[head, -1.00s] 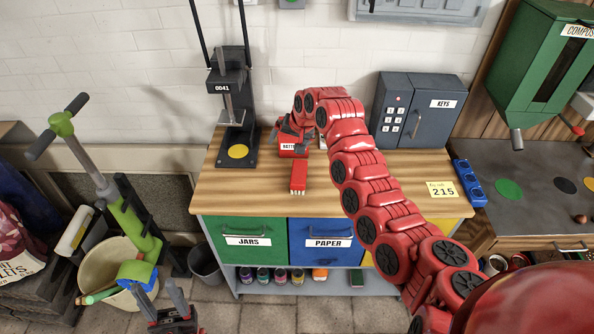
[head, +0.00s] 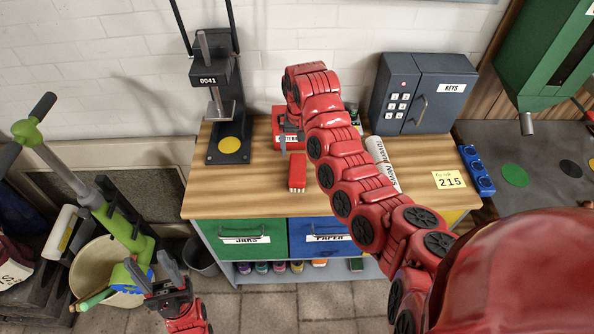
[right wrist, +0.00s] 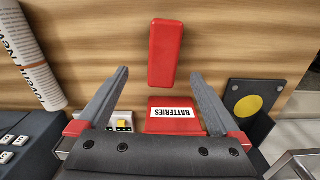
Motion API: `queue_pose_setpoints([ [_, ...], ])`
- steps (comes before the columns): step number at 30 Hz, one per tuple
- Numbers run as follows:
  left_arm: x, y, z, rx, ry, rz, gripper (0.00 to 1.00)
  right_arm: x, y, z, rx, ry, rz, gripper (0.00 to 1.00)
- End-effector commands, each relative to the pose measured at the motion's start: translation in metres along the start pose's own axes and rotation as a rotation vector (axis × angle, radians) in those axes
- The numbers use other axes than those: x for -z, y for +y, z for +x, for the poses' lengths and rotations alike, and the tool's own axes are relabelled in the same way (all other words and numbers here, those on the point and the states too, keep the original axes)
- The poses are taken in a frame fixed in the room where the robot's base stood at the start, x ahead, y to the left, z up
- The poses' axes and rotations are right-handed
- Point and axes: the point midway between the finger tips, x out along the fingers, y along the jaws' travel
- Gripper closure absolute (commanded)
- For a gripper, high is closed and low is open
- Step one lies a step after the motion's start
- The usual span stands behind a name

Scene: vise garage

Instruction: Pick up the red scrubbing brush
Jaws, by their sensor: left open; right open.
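The red scrubbing brush (head: 297,174) lies on the wooden workbench top, near its front edge, with pale bristles showing at its front end. It also shows in the right wrist view (right wrist: 165,52), beyond and between the fingertips. My right gripper (head: 291,148) is open and empty, above the bench just behind the brush. Its wrist hides part of the red batteries box (right wrist: 172,106) behind it. Its two grey fingers (right wrist: 159,74) are spread wide in the right wrist view. My left gripper (head: 147,264) is open and empty, low at the left, in front of the bench.
A black stand marked 0041 (head: 216,90) is at the bench's left, a keys safe (head: 428,93) at the back right. A white labelled roll (head: 383,163) lies right of my arm. A bucket (head: 92,258) stands on the floor at left. The bench's left front is clear.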

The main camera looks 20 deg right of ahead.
Motion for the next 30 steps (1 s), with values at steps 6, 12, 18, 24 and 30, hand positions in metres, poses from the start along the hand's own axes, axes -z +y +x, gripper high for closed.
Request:
queue_pose_setpoints([
  [6, -0.002, 0.001, -0.012, 0.0, -0.001, 0.0, 0.5, 0.0, -0.001, 0.035, -0.001, 0.001, -0.001, 0.0],
  [12, -0.002, 0.001, -0.014, 0.0, 0.0, 0.0, 0.5, 0.001, 0.0, 0.043, -0.001, 0.004, 0.0, 0.0],
  [18, -0.004, 0.001, -0.024, 0.0, 0.0, 0.0, 0.5, 0.001, -0.004, 0.057, -0.001, 0.004, -0.002, 0.0],
  [24, -0.001, 0.0, -0.008, 0.0, 0.0, 0.0, 0.5, 0.001, -0.007, 0.08, -0.002, -0.001, 0.0, 0.0],
  [30, -0.001, 0.0, -0.006, 0.0, 0.0, 0.0, 0.5, 0.002, -0.008, 0.094, 0.0, 0.003, -0.001, 0.0],
])
